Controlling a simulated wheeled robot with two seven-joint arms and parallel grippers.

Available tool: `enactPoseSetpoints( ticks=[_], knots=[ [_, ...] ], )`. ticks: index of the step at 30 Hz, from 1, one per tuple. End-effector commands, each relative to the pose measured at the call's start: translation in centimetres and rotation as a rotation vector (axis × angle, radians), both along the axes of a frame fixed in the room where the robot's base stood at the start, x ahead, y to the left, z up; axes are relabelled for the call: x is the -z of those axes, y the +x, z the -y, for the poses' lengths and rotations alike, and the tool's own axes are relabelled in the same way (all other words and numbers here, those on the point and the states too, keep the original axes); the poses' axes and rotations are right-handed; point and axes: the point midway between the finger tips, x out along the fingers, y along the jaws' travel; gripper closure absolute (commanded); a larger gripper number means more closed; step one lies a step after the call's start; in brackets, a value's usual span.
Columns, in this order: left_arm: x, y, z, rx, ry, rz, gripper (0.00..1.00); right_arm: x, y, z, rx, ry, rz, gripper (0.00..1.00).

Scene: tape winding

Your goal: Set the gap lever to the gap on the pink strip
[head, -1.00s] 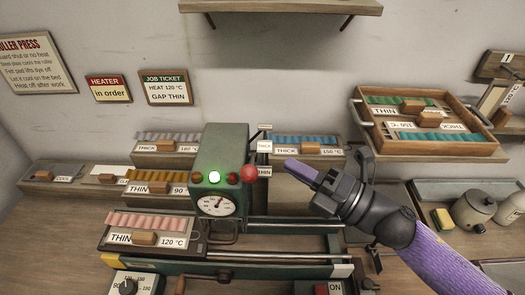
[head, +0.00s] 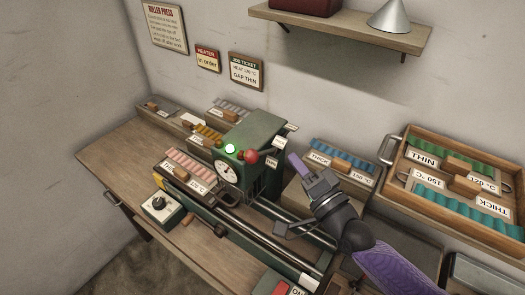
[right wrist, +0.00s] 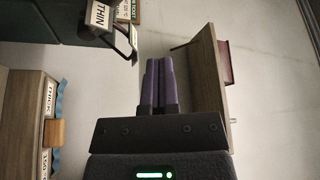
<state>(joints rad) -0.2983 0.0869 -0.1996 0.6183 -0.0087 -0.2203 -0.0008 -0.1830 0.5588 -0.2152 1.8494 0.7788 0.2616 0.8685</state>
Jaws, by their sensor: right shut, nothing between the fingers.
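The green press (head: 257,135) stands on the bench, with a lit green lamp and a dial on its front. The gap lever's red knob (head: 251,156) sits at its right side, near the gap labels (head: 279,141); its exact setting is hard to tell from this angle. The pink strip (head: 190,161) lies in a tray left of the press, its label (head: 198,186) small and tilted. My right gripper (head: 299,164) is shut and empty, right of the knob and apart from it. Its purple fingers (right wrist: 155,82) show together in the right wrist view, near a THIN label (right wrist: 97,22).
A job ticket (head: 246,71) on the wall reads gap thin. A blue strip tray (head: 342,163) lies behind the gripper. A wooden tray (head: 400,160) with green and teal strips stands at the right. A wall shelf (head: 345,30) hangs above.

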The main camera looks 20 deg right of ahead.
Motion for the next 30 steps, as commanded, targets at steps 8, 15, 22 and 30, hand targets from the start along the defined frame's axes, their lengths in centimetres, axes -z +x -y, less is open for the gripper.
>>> enactPoseSetpoints(
  ticks=[8,15,22,30],
  knots=[
    [0.0,0.2,-0.4,0.000,0.006,0.004,1.00,-1.3,5.9,-1.5,0.000,-0.002,0.006,1.00],
    [-0.7,0.0,-0.3,-0.002,0.005,0.001,1.00,-0.5,6.1,-4.0,-0.001,-0.001,0.001,1.00],
    [-0.8,0.0,0.4,-0.006,-0.008,-0.001,1.00,0.2,5.4,-5.0,0.000,-0.004,0.003,1.00],
    [-0.6,-0.1,0.5,-0.005,-0.008,-0.002,1.00,0.4,5.4,-5.0,0.000,-0.009,0.006,1.00]
  ],
)
